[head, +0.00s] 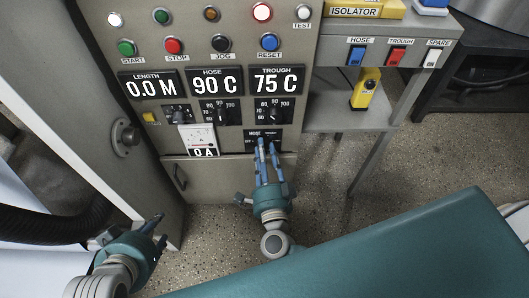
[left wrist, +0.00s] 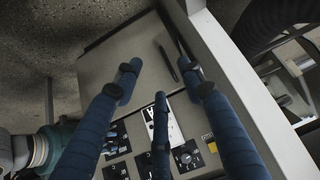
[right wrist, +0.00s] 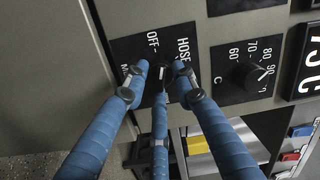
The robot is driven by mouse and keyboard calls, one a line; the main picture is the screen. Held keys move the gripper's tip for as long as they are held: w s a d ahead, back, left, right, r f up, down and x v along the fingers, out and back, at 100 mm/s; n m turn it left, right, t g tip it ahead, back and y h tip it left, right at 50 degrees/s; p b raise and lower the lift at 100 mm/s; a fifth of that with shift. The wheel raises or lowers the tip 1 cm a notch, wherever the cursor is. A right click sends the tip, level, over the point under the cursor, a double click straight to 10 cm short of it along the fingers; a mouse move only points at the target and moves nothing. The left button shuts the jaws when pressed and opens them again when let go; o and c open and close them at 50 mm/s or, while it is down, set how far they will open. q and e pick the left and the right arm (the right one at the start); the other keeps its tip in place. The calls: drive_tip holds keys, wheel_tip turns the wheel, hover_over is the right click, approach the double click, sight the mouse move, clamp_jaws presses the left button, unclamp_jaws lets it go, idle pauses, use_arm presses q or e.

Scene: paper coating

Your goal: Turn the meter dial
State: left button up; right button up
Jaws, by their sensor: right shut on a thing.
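The meter dial (right wrist: 160,73) is a small dark knob with a white mark, on a black plate with "HOSE" and "OFF" lettering in the right wrist view. The plate (head: 250,135) sits low on the grey control panel in the head view. My right gripper (head: 267,150) reaches up to it. Its blue fingers (right wrist: 158,84) are closed around the knob and hide much of it. The white meter (head: 198,138), reading 0 A, is left of the plate. My left gripper (head: 156,232) is open and empty, low at the left, apart from the panel.
Two temperature knobs (head: 221,115) (head: 274,115) sit above the plate, under displays of 90 C and 75 C (head: 277,80). Buttons and lamps (head: 222,43) fill the upper panel. A side shelf (head: 330,115) holds a yellow device (head: 366,89). A black hose (head: 45,224) lies at the left.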

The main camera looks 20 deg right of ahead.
use_arm(q)
drive_tip(key=w+d+r+t+h+b, duration=0.1)
drive_tip(key=w+d+r+t+b, duration=0.2)
drive_tip(key=w+r, duration=0.35)
drive_tip(key=w+d+r+t+h+b, duration=0.1)
drive_tip(key=w+d+r+t+h, duration=0.1)
drive_tip(key=r+t, duration=0.8)
drive_tip(key=shift+w+d+r+m+h+b, duration=0.3)
drive_tip(key=shift+w+r+h, duration=0.25)
drive_tip(key=shift+r, duration=3.35)
use_arm(e)
drive_tip(key=shift+a+f+m+h, duration=0.15)
drive_tip(key=shift+m+h, duration=0.1)
drive_tip(key=shift+m, duration=2)
drive_tip(key=shift+a+r+m+h, duration=0.1)
drive_tip(key=shift+m+h, duration=0.15)
drive_tip(key=shift+m, duration=2)
use_arm(q)
drive_tip(key=shift+a, duration=0.1)
use_arm(e)
drive_tip(key=o, duration=1.2)
drive_tip(key=shift+c, duration=0.2)
drive_tip(key=v, duration=1.2)
drive_tip(key=shift+f, duration=0.25)
